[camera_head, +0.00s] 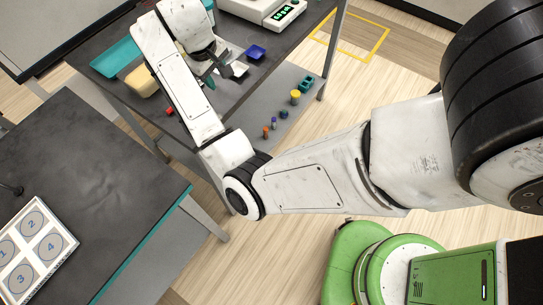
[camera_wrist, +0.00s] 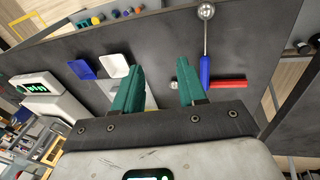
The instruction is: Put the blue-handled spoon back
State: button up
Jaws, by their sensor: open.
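The blue-handled spoon (camera_wrist: 205,70) lies on the dark table in the wrist view, with its round metal bowl near the top edge and its blue handle toward my gripper. In the head view I cannot make it out; my arm covers part of that table. My gripper (camera_wrist: 158,84) has two green fingers, apart with nothing held between them. The spoon is to the right of the right finger, not between the fingers. In the head view my gripper (camera_head: 224,72) is over the table near a white dish (camera_head: 240,70).
A red cylinder (camera_wrist: 228,84) lies by the spoon's handle. A blue dish (camera_wrist: 83,68) and a scale (camera_wrist: 38,92) are to the left. A teal tray (camera_head: 114,57) stands at the table's left. Small items (camera_head: 295,96) sit on a lower shelf. A numbered board (camera_head: 40,248) lies on another table.

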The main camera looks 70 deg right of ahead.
jog(key=s+a+f+n+y, duration=0.1)
jog(key=s+a+f, duration=0.5)
jog(key=s+a, duration=0.3)
jog(key=s+a+f+n+y, duration=0.1)
jog(key=s+a+f+n, duration=0.1)
jog(key=s+a+f, duration=0.4)
jog(key=s+a, duration=0.3)
jog(key=s, duration=0.3)
jog(key=shift+s+a+f+t+y, duration=0.25)
jog(key=shift+s+f+t+y, duration=0.05)
jog(key=shift+s+t, duration=0.1)
